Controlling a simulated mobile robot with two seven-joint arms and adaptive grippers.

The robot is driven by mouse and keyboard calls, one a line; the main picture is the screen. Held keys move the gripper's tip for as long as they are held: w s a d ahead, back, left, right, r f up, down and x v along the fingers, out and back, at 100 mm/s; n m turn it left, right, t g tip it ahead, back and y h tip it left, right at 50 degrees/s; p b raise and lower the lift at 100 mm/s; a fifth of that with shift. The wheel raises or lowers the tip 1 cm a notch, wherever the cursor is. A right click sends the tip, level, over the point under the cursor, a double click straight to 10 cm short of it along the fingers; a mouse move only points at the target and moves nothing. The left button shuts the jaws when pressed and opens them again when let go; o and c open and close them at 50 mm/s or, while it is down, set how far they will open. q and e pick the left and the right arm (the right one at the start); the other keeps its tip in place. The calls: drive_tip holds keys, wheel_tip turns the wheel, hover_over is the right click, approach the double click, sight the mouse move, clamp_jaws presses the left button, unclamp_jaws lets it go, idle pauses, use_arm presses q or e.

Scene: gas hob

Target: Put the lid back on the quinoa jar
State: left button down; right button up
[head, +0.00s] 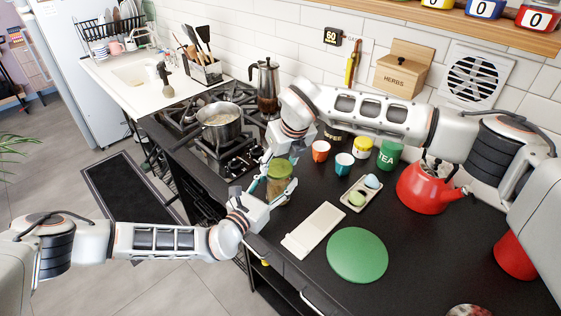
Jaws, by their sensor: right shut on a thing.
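The quinoa jar (279,190) is a small clear jar with tan contents, standing near the front edge of the black counter, left of a cream board. An olive-green lid (281,168) shows at its top; I cannot tell whether it is seated or just above the mouth. My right gripper (281,156) reaches down from above and is shut on the lid; its fingertips are partly hidden. My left gripper (266,191) is beside the jar on its left, fingers close to its side. Whether it touches or grips the jar is unclear.
Cups, a green tea tin (390,154), a small tray (361,199) and a red kettle (424,190) stand right. A cream board (314,230) and green round mat (357,254) lie in front.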

drive_tip(key=m+h, duration=0.1)
drive_tip(key=m, duration=0.2)
drive_tip(key=shift+a+t, duration=0.15)
drive_tip(key=shift+t, duration=0.15)
drive_tip(key=m+h, duration=0.1)
drive_tip(key=m, duration=0.3)
drive_tip(key=shift+a+m+h, duration=0.15)
drive_tip(key=shift+m+h, duration=0.15)
drive_tip(key=shift+h, duration=0.1)
drive_tip(key=m+h, duration=0.1)
drive_tip(key=m, duration=0.3)
drive_tip(key=shift+w+a+m+g+h, duration=0.1)
drive_tip(key=shift+m+g+h, duration=0.2)
drive_tip(key=shift+g+h, duration=0.1)
drive_tip(key=m+g+h, duration=0.1)
drive_tip(key=m, duration=0.3)
drive_tip(key=o, duration=0.8)
drive_tip(key=shift+c, duration=0.2)
